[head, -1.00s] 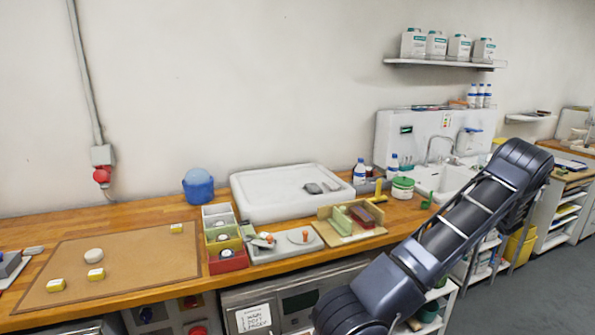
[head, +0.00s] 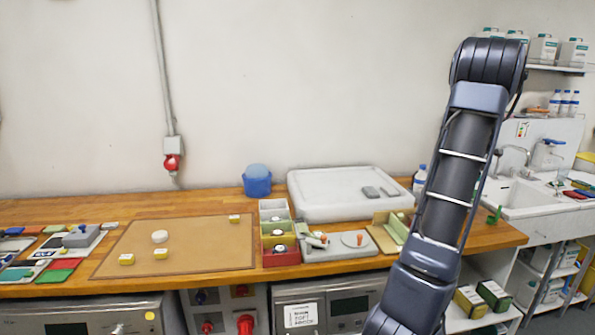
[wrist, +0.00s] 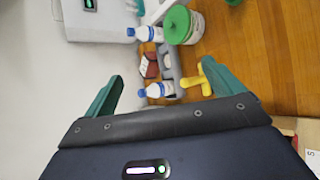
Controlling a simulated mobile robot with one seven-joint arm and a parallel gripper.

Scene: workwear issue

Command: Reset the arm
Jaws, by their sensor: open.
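My gripper (wrist: 165,85) shows in the wrist view with its two green fingers spread apart and nothing between them. Below or beyond the fingers is the wooden bench top (wrist: 258,30), with a yellow handled thing (wrist: 198,78) and a small white bottle with a blue cap (wrist: 155,90). In the head view my arm stands nearly upright at right of centre, in front of the bench (head: 60,210). My gripper is not visible in the head view.
A tub with a green lid (wrist: 183,25) and another bottle (wrist: 145,34) stand beyond the gripper. In the head view, a white tray (head: 300,200), coloured bins (head: 283,258) and a brown mat (head: 205,240) lie left of my arm. A sink (head: 530,195) is right.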

